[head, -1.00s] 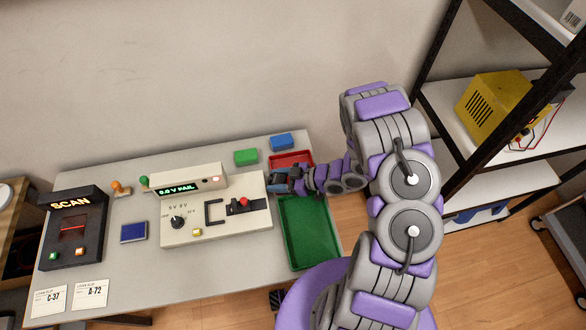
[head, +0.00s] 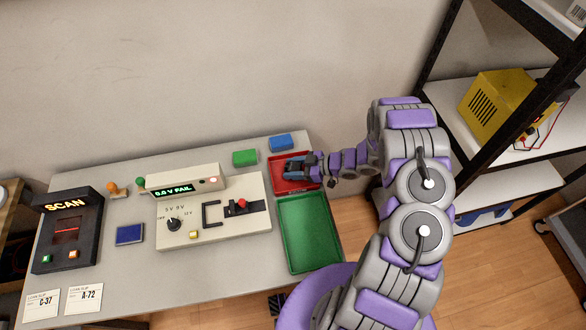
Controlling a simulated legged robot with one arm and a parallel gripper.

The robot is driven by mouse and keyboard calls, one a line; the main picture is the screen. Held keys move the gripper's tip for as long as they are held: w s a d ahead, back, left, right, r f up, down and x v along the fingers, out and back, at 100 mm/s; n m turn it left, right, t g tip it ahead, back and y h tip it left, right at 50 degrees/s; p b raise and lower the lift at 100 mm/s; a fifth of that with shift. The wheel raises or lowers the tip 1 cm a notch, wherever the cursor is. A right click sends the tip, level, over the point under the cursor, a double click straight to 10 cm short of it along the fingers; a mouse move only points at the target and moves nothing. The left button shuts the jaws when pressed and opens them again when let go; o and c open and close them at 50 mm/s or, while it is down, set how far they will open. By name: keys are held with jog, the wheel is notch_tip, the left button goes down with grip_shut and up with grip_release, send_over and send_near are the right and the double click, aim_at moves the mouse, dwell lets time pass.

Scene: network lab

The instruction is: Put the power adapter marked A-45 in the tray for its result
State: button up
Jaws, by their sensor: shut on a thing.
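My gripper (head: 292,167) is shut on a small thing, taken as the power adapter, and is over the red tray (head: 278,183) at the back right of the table. The fingers mostly hide the held thing, and no A-45 mark can be read. I cannot tell whether it touches the tray floor. The green tray (head: 310,235) lies in front of the red one and is empty. The tester (head: 230,225) left of the trays shows 0.0 V FAIL on its display (head: 172,189).
A green block (head: 245,157) and a blue block (head: 281,143) lie at the back. A scanner (head: 68,235), a dark blue block (head: 130,234) and slips marked C-37 (head: 42,303) and A-72 (head: 84,299) are at left. A shelf rack (head: 470,150) stands right.

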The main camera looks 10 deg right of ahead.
jog(key=o, duration=1.2)
jog(key=shift+c, duration=0.2)
